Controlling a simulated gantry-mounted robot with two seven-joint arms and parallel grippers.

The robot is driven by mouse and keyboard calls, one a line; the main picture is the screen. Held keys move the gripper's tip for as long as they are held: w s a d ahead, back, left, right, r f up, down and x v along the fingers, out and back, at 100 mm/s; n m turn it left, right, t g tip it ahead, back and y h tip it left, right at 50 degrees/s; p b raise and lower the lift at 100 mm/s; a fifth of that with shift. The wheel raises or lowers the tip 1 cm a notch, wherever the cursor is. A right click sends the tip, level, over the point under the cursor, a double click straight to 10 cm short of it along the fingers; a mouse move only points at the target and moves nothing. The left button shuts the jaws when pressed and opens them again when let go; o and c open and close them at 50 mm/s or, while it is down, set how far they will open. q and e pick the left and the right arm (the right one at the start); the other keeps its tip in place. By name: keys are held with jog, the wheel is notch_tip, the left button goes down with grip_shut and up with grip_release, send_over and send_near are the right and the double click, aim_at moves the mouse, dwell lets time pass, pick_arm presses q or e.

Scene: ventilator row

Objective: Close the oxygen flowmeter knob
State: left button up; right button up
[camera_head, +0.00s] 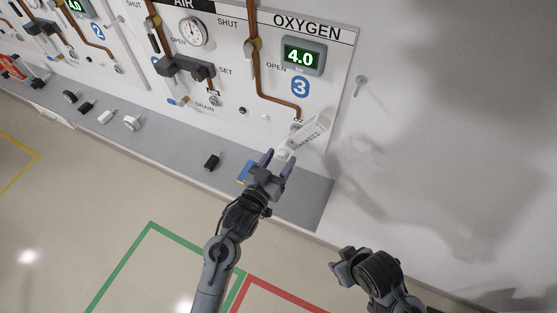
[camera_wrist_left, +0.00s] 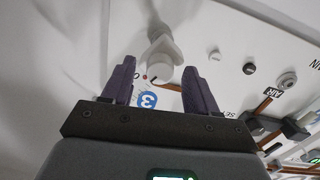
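The oxygen flowmeter (camera_head: 308,133) is a pale, tilted body with lettering, mounted low on the OXYGEN panel. Its white knob (camera_head: 283,153) faces my left gripper (camera_head: 278,163). In the left wrist view the round knob (camera_wrist_left: 160,75) with a dark mark on its face appears between the two purple fingers of the left gripper (camera_wrist_left: 157,65). The fingers are spread, with visible gaps on both sides of the knob. I cannot tell the exact depth between them. My right gripper (camera_head: 345,268) is at the lower right, away from the panel; its fingers are not clear.
A grey shelf (camera_head: 312,200) runs below the panel. A black fitting (camera_head: 212,162) and a blue item (camera_head: 244,173) lie on it near my left gripper. A display (camera_head: 304,56) reads 4.0. A wall hook (camera_head: 360,83) sticks out at right. The floor in front is open.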

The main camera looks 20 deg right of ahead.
pick_arm(q)
jog(key=shift+s+a, duration=0.3)
jog(key=shift+a, duration=0.05)
jog(key=b+v, duration=0.2)
jog(key=v, duration=0.8)
jog(key=shift+d, duration=0.1)
